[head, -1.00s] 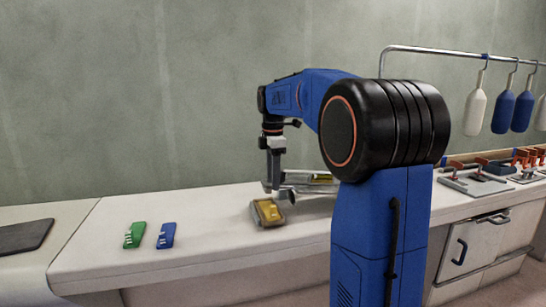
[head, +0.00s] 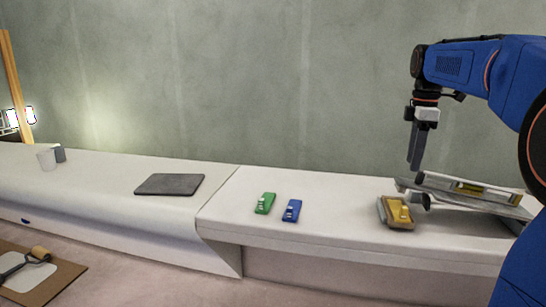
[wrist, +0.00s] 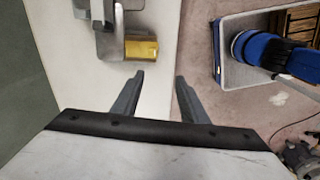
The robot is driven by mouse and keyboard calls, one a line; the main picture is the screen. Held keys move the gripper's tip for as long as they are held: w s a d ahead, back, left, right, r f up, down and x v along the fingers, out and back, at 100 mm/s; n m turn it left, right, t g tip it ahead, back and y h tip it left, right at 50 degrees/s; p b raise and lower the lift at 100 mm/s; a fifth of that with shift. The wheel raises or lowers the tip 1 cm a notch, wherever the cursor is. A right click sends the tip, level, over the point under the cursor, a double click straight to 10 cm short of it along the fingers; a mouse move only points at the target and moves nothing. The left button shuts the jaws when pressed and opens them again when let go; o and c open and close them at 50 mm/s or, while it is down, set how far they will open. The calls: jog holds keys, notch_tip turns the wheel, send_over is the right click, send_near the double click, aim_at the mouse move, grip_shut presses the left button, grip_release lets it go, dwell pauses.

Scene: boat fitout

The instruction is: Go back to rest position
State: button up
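My gripper (head: 416,150) hangs pointing down above the white bench, a little above and behind a yellow block on a grey base (head: 396,212). In the wrist view its two fingers (wrist: 160,76) stand apart with nothing between them. The head view shows the gripper side-on, so the gap is hidden there. A grey metal piece with a yellow part (head: 470,190) lies to the right of the block, under my arm. A similar grey and yellow piece shows at the top of the wrist view (wrist: 140,48).
A green item (head: 265,203) and a blue item (head: 292,211) lie on the white bench (head: 340,190). A dark flat pad (head: 170,184) and cups (head: 47,159) are further left. A brown board with a roller (head: 40,254) is at lower left. Bench space around the green and blue items is clear.

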jog(key=s+a+f+m+t, duration=0.1)
jog(key=s+a+f+m, duration=0.3)
jog(key=s, duration=0.3)
jog(key=s+a+f+m+t, duration=0.1)
jog(key=s+a+f+m, duration=0.15)
jog(key=s+a, duration=0.4)
jog(key=s+a+f+m+t, duration=0.1)
jog(key=s+a+f+m, duration=0.1)
jog(key=s+f, duration=0.6)
jog(key=s+a+f+m+t, duration=0.1)
jog(key=s+a+f+m, duration=0.1)
jog(key=s+f+m, duration=0.3)
jog(key=s+f, duration=0.3)
jog(key=shift+s, duration=0.2)
